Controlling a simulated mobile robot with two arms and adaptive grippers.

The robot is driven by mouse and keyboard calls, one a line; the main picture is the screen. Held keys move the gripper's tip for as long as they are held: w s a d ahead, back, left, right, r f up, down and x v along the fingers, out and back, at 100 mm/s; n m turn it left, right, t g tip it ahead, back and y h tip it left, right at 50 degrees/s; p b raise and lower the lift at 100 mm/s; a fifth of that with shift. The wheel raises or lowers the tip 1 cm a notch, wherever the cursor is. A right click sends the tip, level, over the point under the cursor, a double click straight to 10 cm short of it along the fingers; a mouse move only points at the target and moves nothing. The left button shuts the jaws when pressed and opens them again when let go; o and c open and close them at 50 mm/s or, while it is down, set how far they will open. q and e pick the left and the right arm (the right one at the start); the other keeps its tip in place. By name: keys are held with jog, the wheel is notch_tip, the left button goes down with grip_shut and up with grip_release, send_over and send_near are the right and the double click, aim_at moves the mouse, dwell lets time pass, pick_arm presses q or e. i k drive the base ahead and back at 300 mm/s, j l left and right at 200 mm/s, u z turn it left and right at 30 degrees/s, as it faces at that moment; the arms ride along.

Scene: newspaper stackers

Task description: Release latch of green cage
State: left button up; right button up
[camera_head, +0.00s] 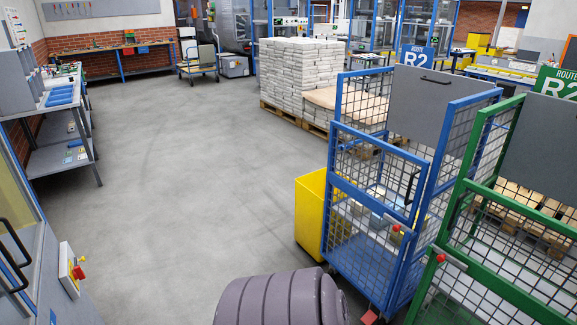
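The green cage (457,210) stands at the right edge, cut off by the frame. It has a green tube frame, dark wire mesh and a grey panel (540,142) at the top. A latch with a red knob (441,258) and a grey bar sits on its near left post. The bar lies across the post and the front gate's top rail; whether it is engaged I cannot tell. A green route sign (556,82) stands above the cage. Neither of my grippers is in view.
A blue cage (337,185) with its own red knob (396,228) stands directly left of the green one. A yellow bin (311,213) is beside it. Stacked bundles (300,72) on pallets are behind. A shelf bench (60,160) lines the left. The middle floor is clear.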

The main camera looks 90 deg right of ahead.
aim_at(442, 254)
jog(key=z, duration=3.95)
